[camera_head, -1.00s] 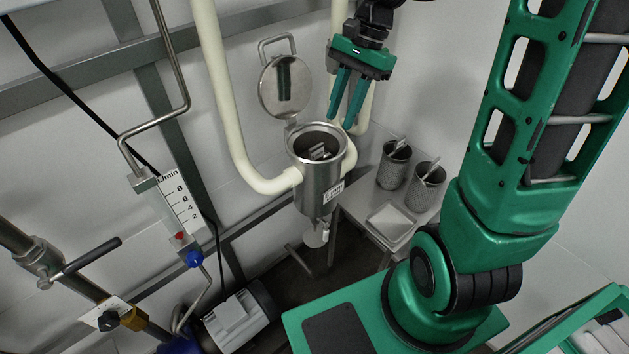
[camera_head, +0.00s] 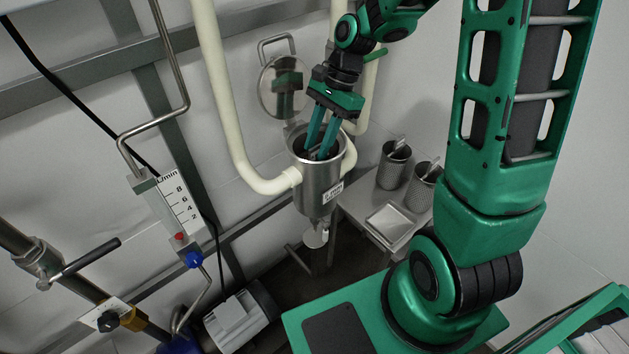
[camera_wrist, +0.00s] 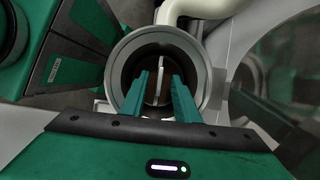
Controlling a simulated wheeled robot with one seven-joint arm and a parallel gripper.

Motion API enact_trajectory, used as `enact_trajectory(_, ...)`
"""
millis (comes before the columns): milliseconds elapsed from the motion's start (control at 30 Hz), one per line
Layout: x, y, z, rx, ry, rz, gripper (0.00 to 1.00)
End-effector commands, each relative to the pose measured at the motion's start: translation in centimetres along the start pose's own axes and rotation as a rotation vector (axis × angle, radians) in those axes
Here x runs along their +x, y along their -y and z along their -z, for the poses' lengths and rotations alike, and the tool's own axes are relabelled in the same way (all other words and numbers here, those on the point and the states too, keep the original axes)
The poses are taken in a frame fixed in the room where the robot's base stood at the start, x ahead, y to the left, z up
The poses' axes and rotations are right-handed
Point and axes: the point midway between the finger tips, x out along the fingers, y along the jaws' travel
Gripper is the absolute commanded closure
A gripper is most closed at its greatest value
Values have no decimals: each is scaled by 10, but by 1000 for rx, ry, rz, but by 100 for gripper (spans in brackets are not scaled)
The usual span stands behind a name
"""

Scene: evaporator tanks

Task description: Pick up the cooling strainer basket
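The steel strainer housing (camera_head: 318,182) stands open, its round lid (camera_head: 283,88) swung up behind it. The cooling strainer basket sits inside; its flat handle (camera_wrist: 161,72) shows upright in the wrist view, while the rest is dark or hidden. My gripper (camera_head: 318,150) reaches down into the housing mouth from above. In the wrist view, its two green fingers (camera_wrist: 159,82) stand on either side of the handle, with a gap between them. They look open, and I see no clear contact with the handle.
Two perforated baskets with handles (camera_head: 393,166) (camera_head: 424,188) stand on a small steel table right of the housing, beside a shallow square tray (camera_head: 390,222). Cream pipes (camera_head: 222,100) flank the housing. A flow meter (camera_head: 172,210) is at left.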

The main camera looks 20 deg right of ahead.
Motion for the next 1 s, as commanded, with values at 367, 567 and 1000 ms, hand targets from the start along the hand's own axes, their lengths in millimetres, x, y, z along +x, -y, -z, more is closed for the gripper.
enact_trajectory(367,20,0,0,-1,-1,0,72)
enact_trajectory(567,20,0,0,0,-1,0,100)
enact_trajectory(1000,19,0,0,-1,-1,1,100)
